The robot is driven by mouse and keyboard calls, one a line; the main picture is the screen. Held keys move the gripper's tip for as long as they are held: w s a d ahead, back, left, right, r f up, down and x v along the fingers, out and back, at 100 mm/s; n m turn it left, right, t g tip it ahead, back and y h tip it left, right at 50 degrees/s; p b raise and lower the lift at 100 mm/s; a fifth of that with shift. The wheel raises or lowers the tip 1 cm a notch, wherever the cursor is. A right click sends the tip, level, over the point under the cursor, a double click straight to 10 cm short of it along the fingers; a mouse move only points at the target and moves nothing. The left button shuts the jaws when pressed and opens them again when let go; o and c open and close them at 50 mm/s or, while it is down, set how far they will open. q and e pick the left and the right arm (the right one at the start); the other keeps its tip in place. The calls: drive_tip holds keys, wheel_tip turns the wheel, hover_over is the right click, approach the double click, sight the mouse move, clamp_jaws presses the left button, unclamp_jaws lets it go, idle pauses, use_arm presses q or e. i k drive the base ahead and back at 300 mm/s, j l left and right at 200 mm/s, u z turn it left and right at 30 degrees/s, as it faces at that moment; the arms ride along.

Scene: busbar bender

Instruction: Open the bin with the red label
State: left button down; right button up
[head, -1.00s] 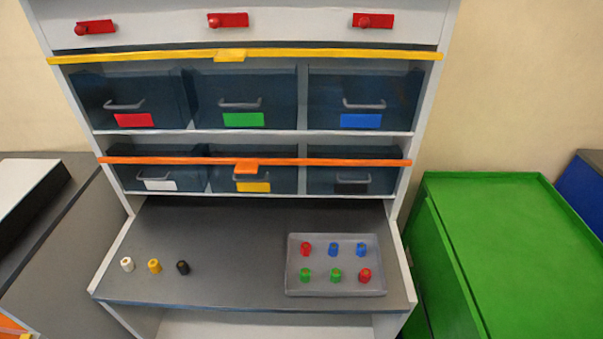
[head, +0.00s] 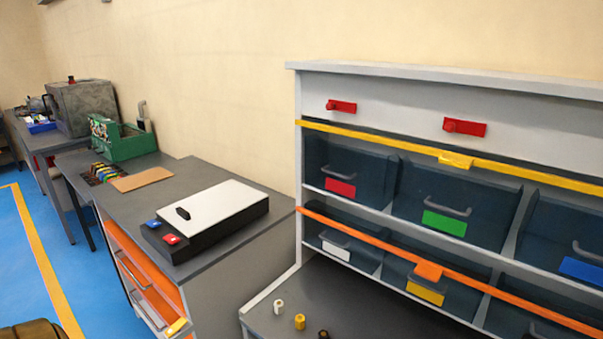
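The bin with the red label (head: 345,170) is the left bin of the upper row in the grey cabinet, at the right of the head view. It is dark blue, with a grey handle above its red label (head: 340,187). It sits in its slot, level with its neighbours. A yellow bar (head: 440,158) runs across the front of the upper row, near the bins' top edge. Red latch-like pieces (head: 341,106) are on the panel above. Neither of my grippers is in view.
An orange bar (head: 428,270) crosses the lower bin row. Small white, yellow and dark pieces (head: 300,321) stand on the cabinet's shelf. Left of it, a grey bench holds a white-topped device (head: 212,208) and a green machine (head: 122,140). Blue floor (head: 22,240) is open at far left.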

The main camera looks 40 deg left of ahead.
sight(330, 185)
drive_tip(key=u, duration=1)
drive_tip(key=i+j+z, duration=0.15)
drive_tip(key=i, duration=0.05)
